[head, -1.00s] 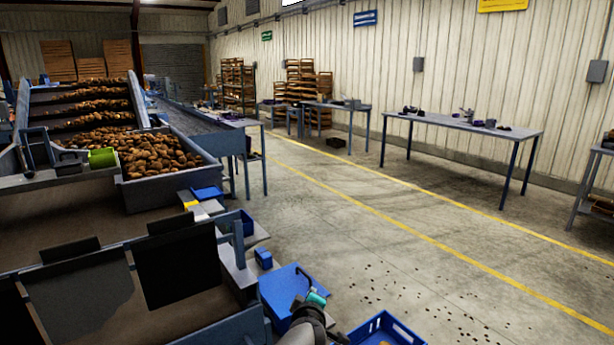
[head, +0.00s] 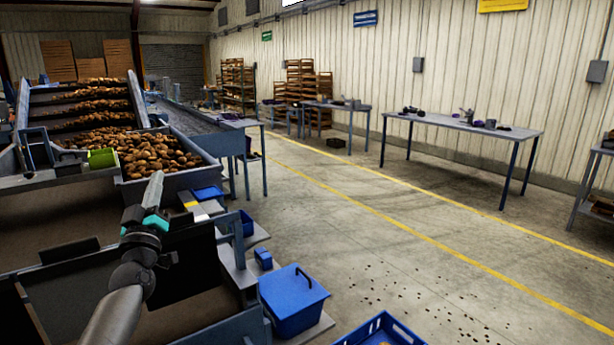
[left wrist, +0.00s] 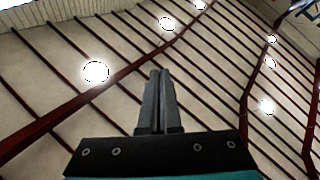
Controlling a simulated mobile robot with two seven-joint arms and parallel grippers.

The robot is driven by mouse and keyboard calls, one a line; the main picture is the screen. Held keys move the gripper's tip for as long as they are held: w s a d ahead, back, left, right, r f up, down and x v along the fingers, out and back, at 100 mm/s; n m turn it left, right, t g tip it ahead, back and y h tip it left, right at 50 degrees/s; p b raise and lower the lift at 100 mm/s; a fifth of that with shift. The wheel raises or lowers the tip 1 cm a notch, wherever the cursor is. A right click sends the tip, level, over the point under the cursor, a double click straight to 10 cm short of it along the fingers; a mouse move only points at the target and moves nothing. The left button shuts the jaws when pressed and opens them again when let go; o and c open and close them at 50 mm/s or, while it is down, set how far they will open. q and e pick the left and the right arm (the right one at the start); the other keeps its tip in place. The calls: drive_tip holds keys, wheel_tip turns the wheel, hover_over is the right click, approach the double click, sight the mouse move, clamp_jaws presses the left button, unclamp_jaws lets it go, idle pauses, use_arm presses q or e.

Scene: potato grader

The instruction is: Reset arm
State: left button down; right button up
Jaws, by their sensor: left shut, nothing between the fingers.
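My left gripper (head: 156,186) is raised in front of the grader, its fingers pointing up. In the left wrist view its two dark fingers (left wrist: 158,100) are together with nothing between them, against the ceiling. My left arm comes up from the lower left of the head view and covers part of the grader's near edge. My right gripper is not in view.
The potato hopper (head: 180,178) stands behind the gripper at the left. A blue lidded box (head: 295,305) and a blue crate (head: 382,330) are at the lower middle. A long table (head: 460,123) stands by the wall.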

use_arm(q)
wheel_tip(320, 180, down, 18)
drive_tip(key=d+m+g+h+b, duration=0.25)
drive_tip(key=m+g, duration=0.35)
drive_tip(key=m, duration=0.4)
drive_tip(key=s+d+f+g+b, duration=0.15)
drive_tip(key=s+f, duration=0.35)
drive_tip(key=f, duration=0.7)
drive_tip(key=s+f+g+b, duration=0.1)
drive_tip(key=s+f+g, duration=0.3)
drive_tip(key=f, duration=0.7)
drive_tip(key=s+d+f+g+b, duration=0.1)
drive_tip(key=s+f, duration=0.5)
drive_tip(key=f, duration=0.6)
drive_tip(key=s+d+f+g+h+b, duration=0.1)
drive_tip(key=s+d+f+g+b, duration=0.15)
drive_tip(key=s+f, duration=1.1)
drive_tip(key=s+d+f+g+b, duration=0.2)
drive_tip(key=s+d+f+g, duration=0.15)
drive_tip(key=s+f, duration=0.95)
drive_tip(key=s+d+f+g+b, duration=0.1)
drive_tip(key=s+g, duration=0.2)
drive_tip(key=s, duration=1.6)
drive_tip(key=shift+d+g, duration=0.15)
drive_tip(key=shift+g, duration=0.2)
